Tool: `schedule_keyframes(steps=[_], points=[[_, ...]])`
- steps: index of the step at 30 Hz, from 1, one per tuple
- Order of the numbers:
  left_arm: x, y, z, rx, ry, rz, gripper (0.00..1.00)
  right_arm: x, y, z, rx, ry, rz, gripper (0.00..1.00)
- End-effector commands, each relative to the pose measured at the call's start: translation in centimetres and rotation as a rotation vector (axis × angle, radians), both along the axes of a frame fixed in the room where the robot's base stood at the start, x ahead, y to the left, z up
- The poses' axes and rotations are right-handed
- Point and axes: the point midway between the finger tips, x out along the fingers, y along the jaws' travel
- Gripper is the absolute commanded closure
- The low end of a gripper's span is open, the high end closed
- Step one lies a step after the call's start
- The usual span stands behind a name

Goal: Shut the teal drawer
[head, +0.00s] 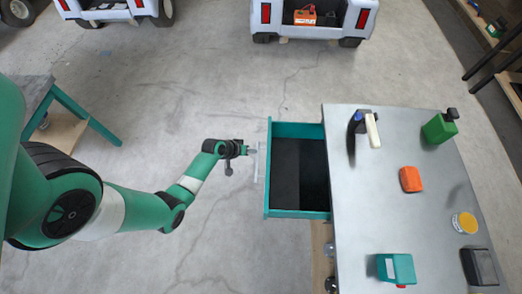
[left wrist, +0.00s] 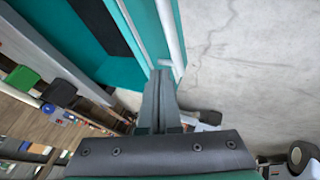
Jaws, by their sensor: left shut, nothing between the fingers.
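The teal drawer (head: 268,130) stands pulled out from the left side of the grey-topped workbench (head: 345,240). Its dark interior shows, with no object visible in it. A pale bar handle (head: 262,165) runs along its front. My left gripper (head: 252,151) is shut and empty, just left of the drawer front by the handle. In the left wrist view the shut fingers (left wrist: 160,80) point toward the drawer front, their tips close to the handle (left wrist: 170,35). I cannot tell whether they touch. My right gripper is not in view.
On the bench stand a green bottle (head: 438,130), an orange item (head: 410,179), a teal box (head: 398,267), a yellow-lidded tub (head: 464,222) and a dark box (head: 479,267).

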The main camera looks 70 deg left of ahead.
Motion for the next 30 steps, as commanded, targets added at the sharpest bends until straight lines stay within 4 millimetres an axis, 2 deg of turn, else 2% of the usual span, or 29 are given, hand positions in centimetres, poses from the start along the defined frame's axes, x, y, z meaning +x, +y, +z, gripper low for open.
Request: schedule_keyframes(steps=[1, 3, 11, 25, 30], points=[[0.6, 0.1, -1.3, 0.0, 0.0, -0.002, 1.0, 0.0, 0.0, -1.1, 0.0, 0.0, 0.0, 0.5], [1.5, 0.3, -2.5, 0.0, 0.0, -0.002, 1.0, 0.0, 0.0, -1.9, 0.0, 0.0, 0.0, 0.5], [3.9, 1.0, -5.7, 0.001, 0.0, -0.003, 1.0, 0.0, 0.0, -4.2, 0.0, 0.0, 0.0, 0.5], [4.4, 1.1, -6.0, 0.002, 0.0, -0.001, 1.0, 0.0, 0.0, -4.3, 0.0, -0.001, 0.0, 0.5], [4.4, 0.5, -5.8, 0.002, 0.0, 0.0, 1.0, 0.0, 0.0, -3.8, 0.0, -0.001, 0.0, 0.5]])
